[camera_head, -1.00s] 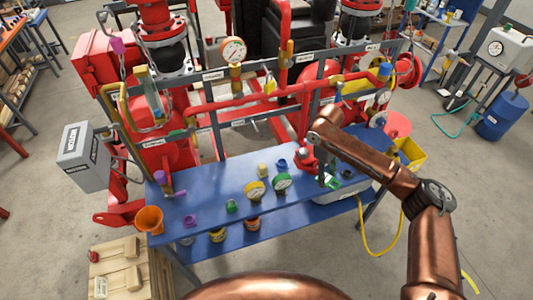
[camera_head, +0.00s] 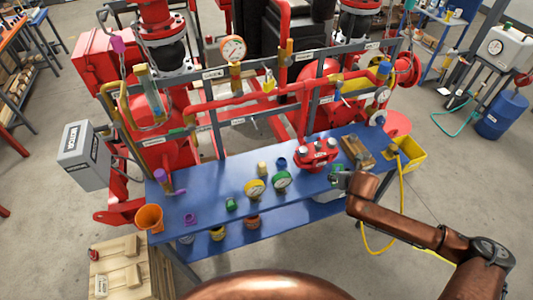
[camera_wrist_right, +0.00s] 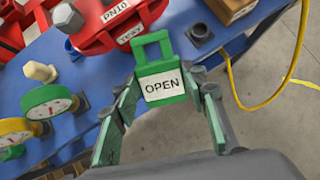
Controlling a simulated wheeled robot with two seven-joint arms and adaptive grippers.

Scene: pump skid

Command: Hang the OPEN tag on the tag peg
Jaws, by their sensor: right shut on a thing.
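The OPEN tag (camera_wrist_right: 162,84) is green with a loop handle at its top and a white label reading OPEN. In the right wrist view it sits upright between the fingers of my right gripper (camera_wrist_right: 164,100), which is shut on its sides. In the head view my right gripper (camera_head: 341,181) is at the front right edge of the blue bench, and the tag is too small to make out clearly there. I cannot pick out the tag peg for certain in either view. My left gripper is not in view.
The blue bench (camera_head: 215,187) carries a red fitting with pale bolts (camera_head: 317,152), a green-rimmed gauge (camera_head: 281,180), a yellow-rimmed gauge (camera_head: 255,188) and a wooden block (camera_head: 357,152). Behind it stand red pipes and grey rails. A yellow bin (camera_head: 408,156) is at the right end.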

